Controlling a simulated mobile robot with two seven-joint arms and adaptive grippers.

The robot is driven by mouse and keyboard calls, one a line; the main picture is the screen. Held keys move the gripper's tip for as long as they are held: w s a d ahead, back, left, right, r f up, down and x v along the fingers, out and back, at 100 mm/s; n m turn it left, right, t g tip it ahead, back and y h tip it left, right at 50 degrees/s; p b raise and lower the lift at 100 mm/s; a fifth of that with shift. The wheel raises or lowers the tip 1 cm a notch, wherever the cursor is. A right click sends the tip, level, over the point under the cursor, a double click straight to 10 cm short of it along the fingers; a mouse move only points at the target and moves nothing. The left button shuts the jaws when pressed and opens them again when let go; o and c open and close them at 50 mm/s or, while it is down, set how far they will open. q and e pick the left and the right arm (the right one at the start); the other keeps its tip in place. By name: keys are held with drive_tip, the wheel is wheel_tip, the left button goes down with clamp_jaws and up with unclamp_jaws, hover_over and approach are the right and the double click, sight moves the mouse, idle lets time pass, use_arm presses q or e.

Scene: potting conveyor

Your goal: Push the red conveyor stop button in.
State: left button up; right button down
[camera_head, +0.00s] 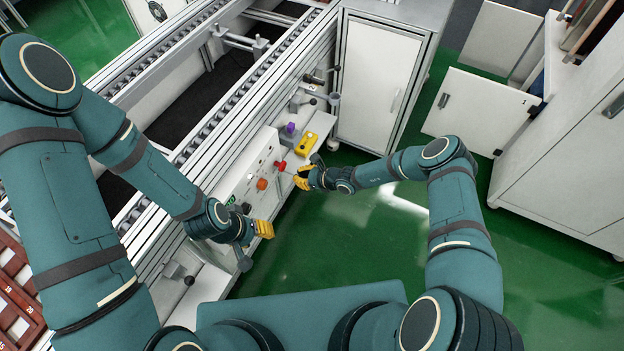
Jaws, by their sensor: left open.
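The red stop button (280,166) sticks out from the light control panel (241,187) on the side of the conveyor. My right gripper (300,178), with yellow fingertips, is just to the right of the red button, close to it. I cannot tell whether it touches the button, or whether its fingers are apart. My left gripper (265,229), also yellow-tipped, is open in front of the panel's lower end, below the red button in the picture. Nothing shows in it.
An orange knob (262,184) and a black knob (246,208) are on the same panel. A yellow box (306,144) and a purple item (290,129) are beyond the red button. A white cabinet (378,85) stands behind. The green floor (345,240) is clear.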

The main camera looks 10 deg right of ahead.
sight(283, 169)
drive_tip(key=shift+w+a+f+b, duration=0.1)
drive_tip(key=shift+w+a+b, duration=0.1)
drive_tip(key=shift+w+a, duration=0.35)
drive_tip(key=shift+w+a+f+b, duration=0.15)
drive_tip(key=shift+w+a, duration=0.15)
drive_tip(key=shift+a, duration=0.4)
drive_tip(key=shift+w+a+r+b, duration=0.1)
drive_tip(key=shift+w+a+b, duration=0.1)
drive_tip(key=shift+w+a, duration=0.35)
use_arm(q)
drive_tip(key=shift+w+f, duration=0.15)
drive_tip(key=shift+f, duration=0.65)
use_arm(e)
drive_tip(key=shift+s+a, duration=0.1)
drive_tip(key=shift+a, duration=0.1)
drive_tip(key=shift+w+a, duration=0.2)
drive_tip(key=shift+a, duration=0.05)
drive_tip(key=shift+w+a, duration=0.35)
drive_tip(key=shift+a, duration=0.15)
use_arm(q)
drive_tip(key=shift+w+a, duration=0.25)
drive_tip(key=shift+a, duration=0.15)
